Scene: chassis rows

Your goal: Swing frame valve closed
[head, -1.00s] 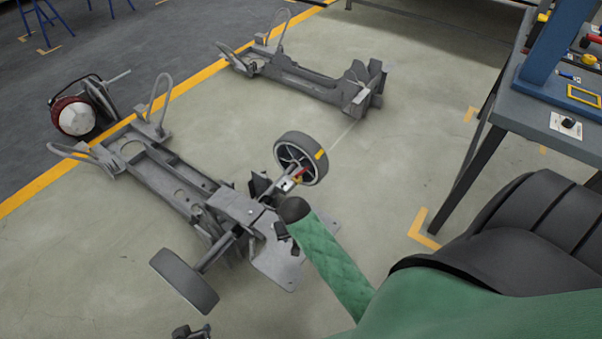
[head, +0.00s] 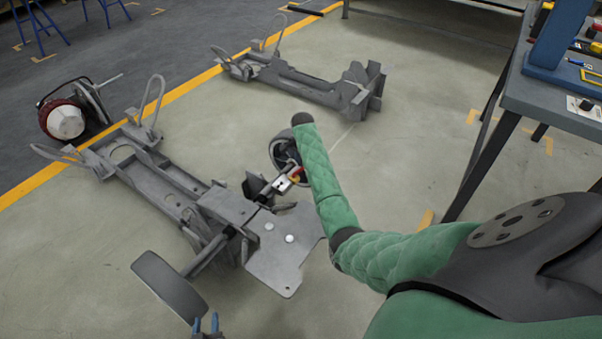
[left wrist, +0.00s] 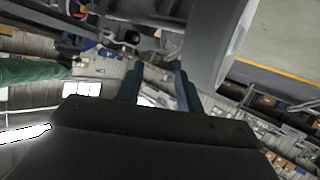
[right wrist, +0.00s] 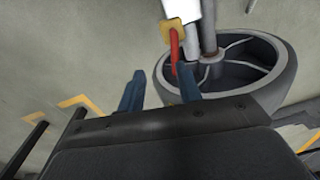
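The frame valve has a red lever with a yellow part (head: 295,174), beside a pale fitting near the far wheel of the closer chassis frame (head: 170,187). In the right wrist view, the red lever (right wrist: 175,48) hangs below a yellow piece and a white body, in front of the wheel. My right gripper (right wrist: 160,71) is open; the lever's lower end appears close to its right fingertip, contact unclear. In the head view my forearm hides it. My left gripper (head: 207,325) is low, near the front wheel; its blue fingers are apart and empty in the left wrist view (left wrist: 156,68).
The far wheel (right wrist: 270,85) lies just beyond my right fingers. The near wheel (head: 168,287) is close to my left gripper. A second frame (head: 300,82) lies behind. A workbench (head: 548,98) stands at right.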

